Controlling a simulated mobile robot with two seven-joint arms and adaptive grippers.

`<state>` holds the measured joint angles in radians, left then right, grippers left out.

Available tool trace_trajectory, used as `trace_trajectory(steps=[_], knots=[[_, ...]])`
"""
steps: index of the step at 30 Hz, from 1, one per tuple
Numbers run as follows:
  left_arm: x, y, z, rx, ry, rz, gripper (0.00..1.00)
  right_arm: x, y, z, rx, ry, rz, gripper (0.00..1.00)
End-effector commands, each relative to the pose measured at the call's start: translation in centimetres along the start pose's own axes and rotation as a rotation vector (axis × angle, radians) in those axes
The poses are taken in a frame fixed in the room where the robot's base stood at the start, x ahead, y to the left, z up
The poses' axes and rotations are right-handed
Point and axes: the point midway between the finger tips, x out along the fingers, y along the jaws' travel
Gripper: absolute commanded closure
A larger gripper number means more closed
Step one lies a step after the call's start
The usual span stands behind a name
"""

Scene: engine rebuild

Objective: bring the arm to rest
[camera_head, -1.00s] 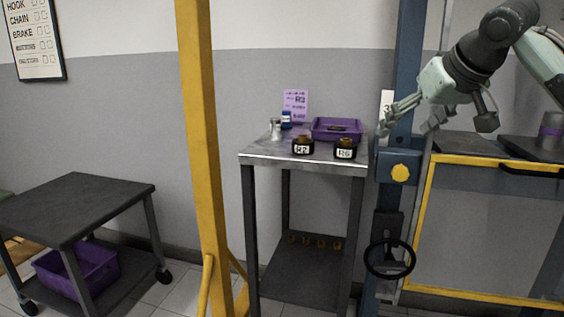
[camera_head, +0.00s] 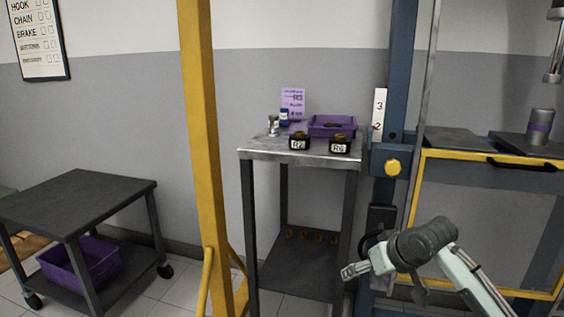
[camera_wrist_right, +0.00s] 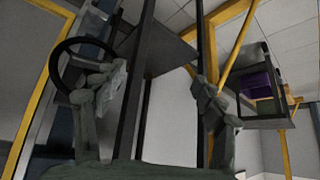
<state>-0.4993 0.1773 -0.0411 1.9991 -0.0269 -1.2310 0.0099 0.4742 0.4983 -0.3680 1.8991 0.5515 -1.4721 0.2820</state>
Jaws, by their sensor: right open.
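My right arm comes in from the lower right of the head view. Its gripper (camera_head: 374,280) hangs low in front of the blue post, right of the metal stand's lower part. In the right wrist view the gripper (camera_wrist_right: 163,92) has its two fingers wide apart with nothing held between them. Behind them are the stand's dark legs and, by the left finger, a black handwheel (camera_wrist_right: 75,62). I cannot tell how close the fingers are to these. My left gripper is not in view.
The metal stand (camera_head: 270,154) bears a purple tray (camera_head: 318,131), two dark labelled pots and small containers. A yellow post (camera_head: 200,150) stands left of it. A dark cart (camera_head: 75,200) with a purple bin (camera_head: 85,268) is at left. A yellow-edged frame (camera_head: 480,158) is at right.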

Motion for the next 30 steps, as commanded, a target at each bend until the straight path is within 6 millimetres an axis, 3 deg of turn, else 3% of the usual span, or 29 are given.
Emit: trace_trajectory(steps=[1,6,12,15,19,30], knots=[[0.0,0.0,0.0,0.0,0.0,0.0,1.0,2.1,-0.5,4.1,0.016,-0.035,-0.003,0.29],[0.0,0.0,0.0,0.0,0.0,0.0,1.0,6.0,-0.4,16.6,0.047,-0.128,0.049,0.29],[0.0,0.1,0.0,0.001,0.0,0.001,1.0,6.4,0.4,31.2,0.059,-0.266,0.141,0.29],[0.0,0.1,0.0,0.001,-0.001,0.001,1.0,5.5,0.8,36.7,0.053,-0.327,0.182,0.29],[0.0,0.1,0.1,0.001,-0.001,0.002,1.0,4.3,1.2,41.1,0.041,-0.38,0.218,0.29],[0.0,0.1,0.1,0.001,-0.001,0.002,1.0,4.3,1.2,41.3,0.041,-0.383,0.219,0.29]])
